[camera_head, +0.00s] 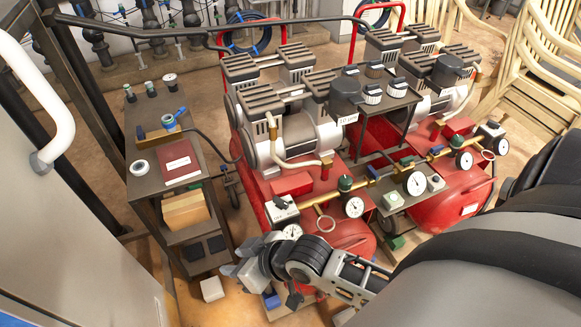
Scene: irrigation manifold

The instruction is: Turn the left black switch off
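The left black switch (281,202) sits on a small pale control box at the front of the left red compressor (350,236). A similar box with a black switch (492,125) is at the far right, on the right compressor. My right gripper (239,262) reaches in from the lower right and points left. It is in front of and below the left switch box, apart from it. Its fingers are small and seen at an angle, so I cannot tell whether they are open or shut. I see nothing held in it. My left gripper is not in view.
Pressure gauges (354,207) and brass pipes surround the left switch box. A dark metal cart (145,189) with a red book (178,162) and a cardboard box (185,209) stands to the left. A small white block (212,289) lies on the floor. Wooden chairs (545,50) stack at upper right.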

